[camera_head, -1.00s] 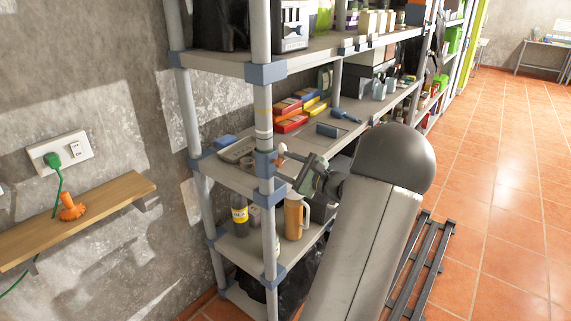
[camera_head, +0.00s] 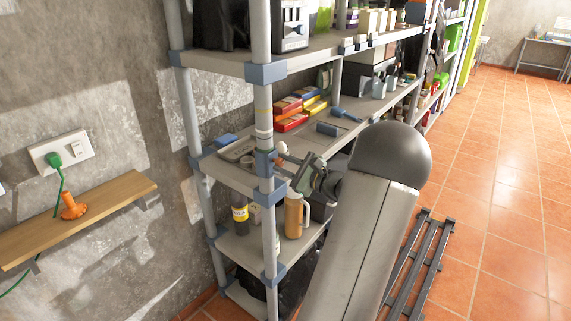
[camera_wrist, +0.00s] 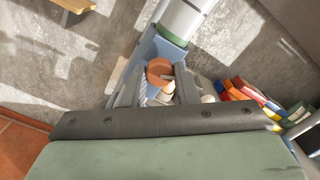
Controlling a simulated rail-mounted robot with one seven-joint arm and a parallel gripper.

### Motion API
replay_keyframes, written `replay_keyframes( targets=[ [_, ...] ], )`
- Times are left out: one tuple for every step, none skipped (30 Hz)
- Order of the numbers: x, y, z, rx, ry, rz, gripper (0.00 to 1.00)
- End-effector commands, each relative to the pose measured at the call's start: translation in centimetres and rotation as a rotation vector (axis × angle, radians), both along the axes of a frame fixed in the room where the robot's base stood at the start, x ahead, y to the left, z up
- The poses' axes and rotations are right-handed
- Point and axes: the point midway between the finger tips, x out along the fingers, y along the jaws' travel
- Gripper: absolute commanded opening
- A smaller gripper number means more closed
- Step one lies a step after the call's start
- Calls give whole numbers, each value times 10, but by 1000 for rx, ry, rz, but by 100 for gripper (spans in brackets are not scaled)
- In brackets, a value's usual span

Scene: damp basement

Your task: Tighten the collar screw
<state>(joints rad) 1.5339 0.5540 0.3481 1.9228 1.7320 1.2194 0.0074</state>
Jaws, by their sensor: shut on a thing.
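The collar screw has a round orange-brown head (camera_wrist: 159,71) and sits at the blue collar (camera_head: 265,163) on the shelf's front post. In the wrist view the blue collar (camera_wrist: 150,45) lies behind it. My gripper (camera_wrist: 160,86) has its dark fingers on either side of the screw head and is shut on it. In the head view my gripper (camera_head: 288,160) reaches the collar from the right, and the screw is small and mostly hidden by the fingers. I cannot tell how deep the screw sits.
The middle shelf holds a grey tray (camera_head: 238,150), red and yellow boxes (camera_head: 292,121) and a blue-handled tool (camera_head: 345,114). Below stand a dark bottle (camera_head: 240,214) and an orange jug (camera_head: 294,214). A wooden wall shelf (camera_head: 110,207) carries an orange object (camera_head: 72,206).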

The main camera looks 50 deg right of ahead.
Motion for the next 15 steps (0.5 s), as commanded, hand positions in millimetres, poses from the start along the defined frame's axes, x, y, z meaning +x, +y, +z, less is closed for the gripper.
replay_keyframes(
  targets=[
    [0, 0, 2, 27, 1, 0, 4],
    [0, 0, 2, 47, 1, 0, 4],
    [0, 0, 2, 74, 1, 0, 4],
    [0, 0, 2, 97, 0, -1, 4],
    [0, 0, 3, 121, 0, -1, 4],
    [0, 1, 3, 154, 0, 1, 4],
    [0, 1, 3, 181, -1, 1, 4],
    [0, 1, 3, 209, 0, 0, 4],
    [0, 1, 3, 246, 1, 0, 4],
    [0, 1, 3, 274, 1, 0, 4],
    [0, 1, 3, 303, 0, 0, 4],
    [0, 1, 3, 341, 0, 1, 4],
    [0, 1, 3, 370, -1, 0, 4],
    [0, 1, 4, 399, -1, 0, 4],
    [0, 1, 4, 437, -1, 0, 4]
  ],
)
